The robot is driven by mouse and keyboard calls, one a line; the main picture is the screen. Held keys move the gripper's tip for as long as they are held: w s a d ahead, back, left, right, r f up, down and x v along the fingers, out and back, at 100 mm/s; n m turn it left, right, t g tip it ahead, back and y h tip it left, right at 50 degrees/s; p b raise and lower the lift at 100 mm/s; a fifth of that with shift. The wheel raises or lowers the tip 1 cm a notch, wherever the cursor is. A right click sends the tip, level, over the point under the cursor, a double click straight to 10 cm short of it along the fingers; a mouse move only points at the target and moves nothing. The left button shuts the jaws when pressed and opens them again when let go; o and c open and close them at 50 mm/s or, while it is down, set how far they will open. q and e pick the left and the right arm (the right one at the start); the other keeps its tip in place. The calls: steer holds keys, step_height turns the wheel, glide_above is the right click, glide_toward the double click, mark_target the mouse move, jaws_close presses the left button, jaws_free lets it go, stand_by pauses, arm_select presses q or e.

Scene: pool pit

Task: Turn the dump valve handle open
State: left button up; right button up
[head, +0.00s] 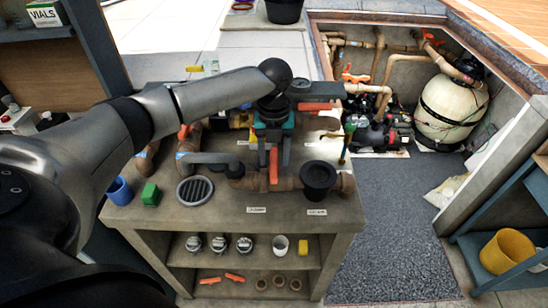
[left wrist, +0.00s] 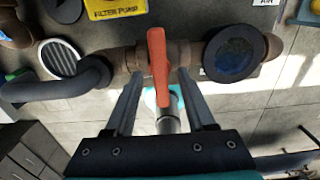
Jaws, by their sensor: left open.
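The dump valve handle is an orange-red lever (head: 274,166) on a brown pipe on the bench top. In the left wrist view the handle (left wrist: 158,62) stands upright in the picture, across the pipe. My left gripper (head: 271,160) is above the handle, fingers pointing down. In the left wrist view my left gripper (left wrist: 159,82) is open, with one finger on each side of the handle and gaps visible at both. Contact with the handle is not visible. The right gripper is not in view.
A black round cap (head: 318,178) sits right of the handle, and a round drain grate (head: 195,190) to the left. A green block (head: 150,194) and blue cup (head: 119,190) stand at the bench's left. The bench front (head: 290,200) is mostly clear. A tank (head: 452,108) stands in the pit.

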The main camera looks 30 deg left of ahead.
arm_select(q)
steer(key=shift+f, duration=0.45)
steer(key=shift+c, duration=0.2)
jaws_close()
